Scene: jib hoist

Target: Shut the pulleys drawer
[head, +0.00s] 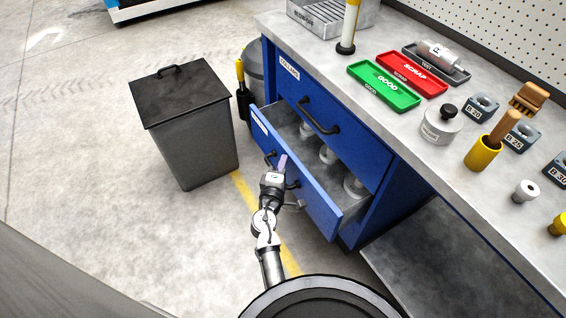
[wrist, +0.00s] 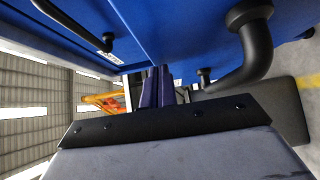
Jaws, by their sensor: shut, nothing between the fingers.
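The lower drawer (head: 322,211) of the blue bench stands pulled out, with several grey metal pieces (head: 328,154) inside. Its label is too small to read. My gripper (head: 283,161) is at the outer side of this drawer's front, by its black handle (head: 292,185). The fingers are shut with nothing between them. In the wrist view the purple fingers (wrist: 158,88) point towards the blue fronts, and a large black handle (wrist: 255,45) is close on the right. I cannot tell whether the fingertips touch the drawer front.
The upper drawer (head: 335,126), labelled like "COLLARS", is shut. A grey lidded bin (head: 190,140) stands left of the bench. The worktop (head: 430,150) holds green and red trays, blocks and tools.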

